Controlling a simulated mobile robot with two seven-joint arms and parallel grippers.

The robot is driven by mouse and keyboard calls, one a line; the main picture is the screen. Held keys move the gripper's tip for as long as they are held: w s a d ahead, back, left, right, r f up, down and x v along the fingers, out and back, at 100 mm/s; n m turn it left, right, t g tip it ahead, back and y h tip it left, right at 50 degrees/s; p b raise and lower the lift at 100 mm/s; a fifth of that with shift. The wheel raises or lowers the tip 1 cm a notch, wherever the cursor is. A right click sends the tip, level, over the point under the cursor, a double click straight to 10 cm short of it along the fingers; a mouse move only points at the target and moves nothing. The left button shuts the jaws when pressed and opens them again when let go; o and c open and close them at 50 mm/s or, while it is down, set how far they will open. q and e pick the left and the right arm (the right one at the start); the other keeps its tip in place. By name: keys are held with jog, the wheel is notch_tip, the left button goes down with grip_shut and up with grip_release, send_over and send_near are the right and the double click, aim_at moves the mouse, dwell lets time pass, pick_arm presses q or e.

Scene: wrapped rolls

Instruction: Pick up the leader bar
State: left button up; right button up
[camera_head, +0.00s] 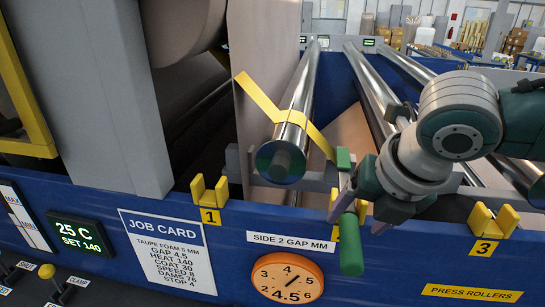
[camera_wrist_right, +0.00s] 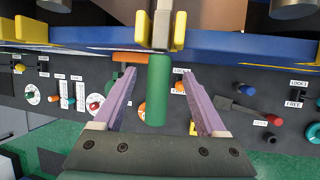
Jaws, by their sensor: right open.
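A bar with a green cylindrical handle (camera_head: 351,245), which I take to be the leader bar, points out over the front of the blue panel at the middle yellow holder (camera_head: 335,212). In the right wrist view, the green handle (camera_wrist_right: 158,92) sits on a grey shaft (camera_wrist_right: 162,30) between two yellow prongs. My right gripper (camera_head: 345,205) is open at the handle, its purple fingers (camera_wrist_right: 159,72) on either side with gaps visible. My left gripper is not in view.
Yellow holders marked 1 (camera_head: 210,200) and 3 (camera_head: 489,222) stand empty on the blue panel (camera_head: 120,200). A metal roller (camera_head: 297,125) with a yellow strip (camera_head: 260,97) lies behind. Knobs and levers line the lower panel, including a red knob (camera_wrist_right: 269,138).

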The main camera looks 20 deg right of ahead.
jog(key=shift+x, duration=1.15)
jog(key=shift+c, duration=0.2)
grip_shut()
jog(key=shift+r, duration=0.1)
